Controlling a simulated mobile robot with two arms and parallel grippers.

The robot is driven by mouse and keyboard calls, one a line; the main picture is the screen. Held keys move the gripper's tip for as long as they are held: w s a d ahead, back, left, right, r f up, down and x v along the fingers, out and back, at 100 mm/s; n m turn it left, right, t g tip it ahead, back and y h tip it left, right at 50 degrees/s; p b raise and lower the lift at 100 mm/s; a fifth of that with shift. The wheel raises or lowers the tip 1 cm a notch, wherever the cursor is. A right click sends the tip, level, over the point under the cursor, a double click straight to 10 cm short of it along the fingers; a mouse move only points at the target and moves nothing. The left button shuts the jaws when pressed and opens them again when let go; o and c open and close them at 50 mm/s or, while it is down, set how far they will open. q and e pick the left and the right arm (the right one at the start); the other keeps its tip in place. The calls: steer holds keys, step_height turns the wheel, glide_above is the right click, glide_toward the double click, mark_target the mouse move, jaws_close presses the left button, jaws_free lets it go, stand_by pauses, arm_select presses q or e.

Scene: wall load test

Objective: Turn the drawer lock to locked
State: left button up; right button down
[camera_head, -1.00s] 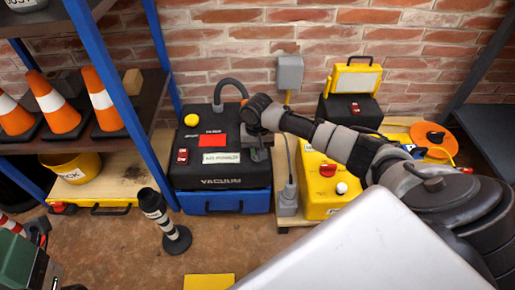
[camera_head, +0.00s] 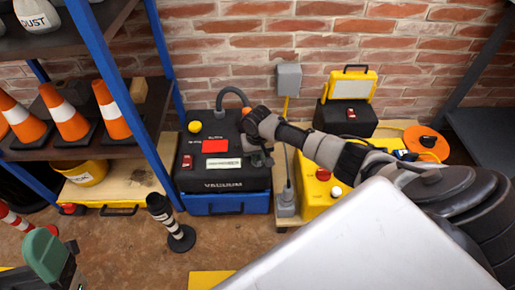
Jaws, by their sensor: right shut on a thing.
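The vacuum (camera_head: 218,145) is a black box with a yellow knob, a red switch and a white label. It stands on a blue case or drawer (camera_head: 238,203) with a dark front handle. My right arm comes in from the right, and my right gripper (camera_head: 260,160) is at the vacuum's right edge, near the white label. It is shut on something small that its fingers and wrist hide. I cannot make out a drawer lock or its setting.
A yellow case (camera_head: 318,185) and a grey plug box (camera_head: 286,204) stand right of the vacuum. A striped post (camera_head: 166,218) stands on the floor ahead. The left shelf holds orange cones (camera_head: 112,110).

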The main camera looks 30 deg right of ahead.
steer(key=shift+r+n+p, duration=0.1)
steer(key=shift+n+p, duration=0.3)
steer(key=shift+p, duration=0.35)
arm_select(q)
steer(key=w+f+g+y+p, duration=0.2)
steer(key=w+f+g+y, duration=0.1)
steer(key=w+f+g, duration=0.6)
arm_select(e)
steer(key=shift+n, duration=1.2)
steer(key=n+p, duration=0.2)
steer(key=n, duration=0.2)
steer(key=shift+n, duration=0.7)
steer(key=n, duration=0.3)
steer(key=shift+p, duration=0.35)
arm_select(q)
steer(key=s+a+f+g+y, duration=0.1)
steer(key=s+f+g+y, duration=0.2)
steer(key=f+g, duration=0.4)
steer(key=shift+s+a+f+n+g, duration=0.3)
steer(key=shift+s+a+g, duration=0.1)
steer(key=shift+g, duration=0.6)
arm_select(e)
steer(key=shift+n, duration=2)
